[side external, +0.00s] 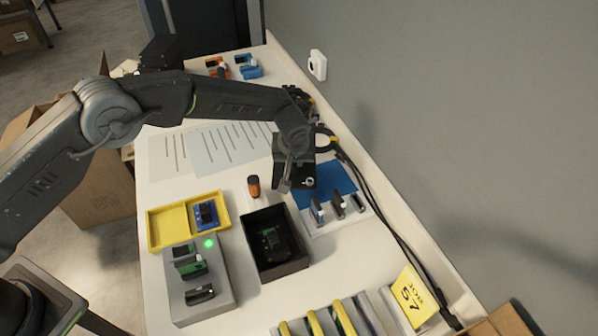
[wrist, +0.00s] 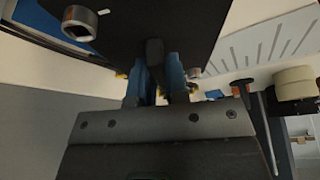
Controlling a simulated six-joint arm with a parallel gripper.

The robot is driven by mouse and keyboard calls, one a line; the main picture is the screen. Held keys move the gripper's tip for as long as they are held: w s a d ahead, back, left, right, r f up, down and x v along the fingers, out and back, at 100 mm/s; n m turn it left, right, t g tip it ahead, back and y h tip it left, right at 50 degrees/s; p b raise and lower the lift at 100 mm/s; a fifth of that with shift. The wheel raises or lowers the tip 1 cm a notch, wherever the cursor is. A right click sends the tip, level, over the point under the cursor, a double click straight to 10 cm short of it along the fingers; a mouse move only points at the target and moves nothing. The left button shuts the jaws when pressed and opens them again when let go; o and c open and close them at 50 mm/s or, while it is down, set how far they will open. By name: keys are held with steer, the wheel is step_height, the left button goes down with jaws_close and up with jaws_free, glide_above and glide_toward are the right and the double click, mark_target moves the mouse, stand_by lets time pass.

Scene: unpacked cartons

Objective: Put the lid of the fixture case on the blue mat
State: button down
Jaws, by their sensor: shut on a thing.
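My gripper (wrist: 160,82) is shut on the dark lid (wrist: 190,28), a flat black plate with a metal nut-like part (wrist: 85,22) near one side. In the side view the lid (side external: 297,173) hangs tilted under my wrist, in front of or over the near-left part of the blue mat (side external: 337,178). I cannot tell the gap between them. A strip of blue at the wrist view's top left appears to be the mat. The fixture case (side external: 262,274) is an open black box with a dark part inside, nearer the camera. My fingertips are hidden in the side view.
An orange-and-black cylinder (side external: 253,186) stands by the case. A yellow tray (side external: 170,225) and a grey fixture with a green light (side external: 199,290) are left. Black cables (side external: 385,215) run along the wall side.

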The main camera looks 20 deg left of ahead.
mark_target(295, 171)
steer(key=shift+f, duration=2.25)
steer(key=shift+f, duration=0.1)
steer(key=c, duration=1.1)
jaws_free()
steer(key=v, duration=1.2)
steer(key=shift+s, duration=0.1)
